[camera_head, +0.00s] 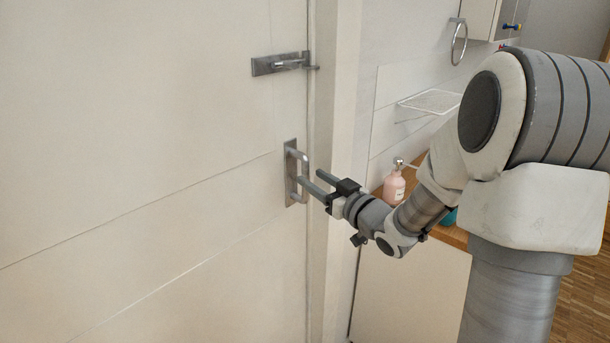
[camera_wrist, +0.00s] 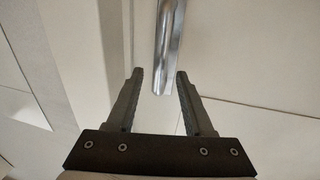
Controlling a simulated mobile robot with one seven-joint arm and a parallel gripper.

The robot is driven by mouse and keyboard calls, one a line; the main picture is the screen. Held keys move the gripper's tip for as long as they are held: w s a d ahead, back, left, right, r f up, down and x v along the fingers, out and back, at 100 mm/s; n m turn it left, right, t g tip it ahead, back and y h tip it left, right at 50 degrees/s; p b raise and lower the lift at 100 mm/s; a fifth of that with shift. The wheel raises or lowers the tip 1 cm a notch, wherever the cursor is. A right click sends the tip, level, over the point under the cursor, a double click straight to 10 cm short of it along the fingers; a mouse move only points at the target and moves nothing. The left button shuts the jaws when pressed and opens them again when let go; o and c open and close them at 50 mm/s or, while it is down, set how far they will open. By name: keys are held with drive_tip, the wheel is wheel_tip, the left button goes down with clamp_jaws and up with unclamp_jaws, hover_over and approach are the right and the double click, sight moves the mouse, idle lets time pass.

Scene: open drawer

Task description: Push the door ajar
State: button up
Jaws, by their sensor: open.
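A white door (camera_head: 150,130) fills the left of the head view. It carries a metal pull handle (camera_head: 303,172) on a vertical plate near its right edge. A metal latch (camera_head: 285,64) sits above the handle. My gripper (camera_head: 310,181) is open at handle height, with its fingertips close to the handle from the right. In the wrist view the handle (camera_wrist: 170,45) is a shiny bar beyond the two fingertips (camera_wrist: 159,73), a little right of the middle of the gap. The gap between the fingers looks empty. I cannot tell whether a fingertip touches the handle.
The door frame (camera_head: 333,150) stands just right of the handle. A pink soap bottle (camera_head: 394,188) stands on a wooden counter (camera_head: 455,237) behind my arm. A wire shelf (camera_head: 432,101) and a towel ring (camera_head: 459,42) are on the wall behind.

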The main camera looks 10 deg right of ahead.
sight(307, 175)
drive_tip(key=shift+x, duration=2.1)
clamp_jaws()
